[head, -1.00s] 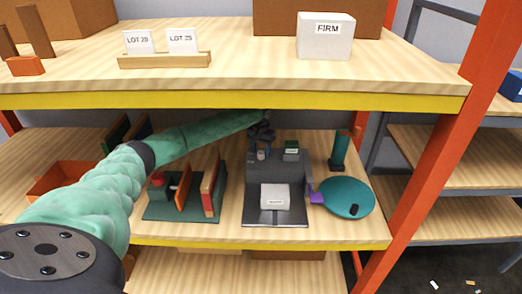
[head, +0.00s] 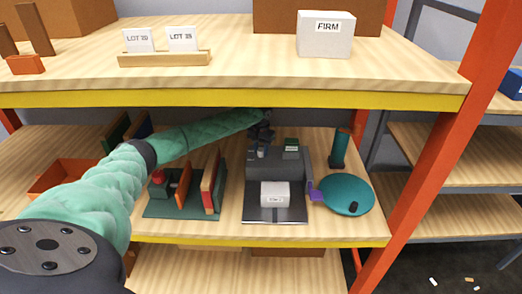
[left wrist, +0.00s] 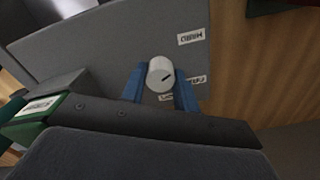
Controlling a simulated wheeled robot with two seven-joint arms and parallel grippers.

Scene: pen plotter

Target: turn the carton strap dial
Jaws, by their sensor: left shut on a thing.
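The strap dial (left wrist: 160,74) is a pale round knob with a dark pointer line, on a grey panel (left wrist: 105,45) in the left wrist view. My left gripper (left wrist: 160,88) has its two blue fingers on either side of the dial and is shut on it. In the head view the left gripper (head: 262,138) is small and dark at the back top of the grey strapping machine (head: 277,172). A white labelled carton (head: 274,194) sits at the machine's front. Small labels stand around the dial; one appears to read HARD (left wrist: 191,37). My right gripper is not in view.
A white FIRM sign (head: 325,34) stands on the upper shelf, whose yellow edge (head: 230,99) passes above my arm. A green stand with upright boards (head: 182,190) is left of the machine. A teal disc (head: 346,195) and a green cylinder (head: 340,148) are to its right.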

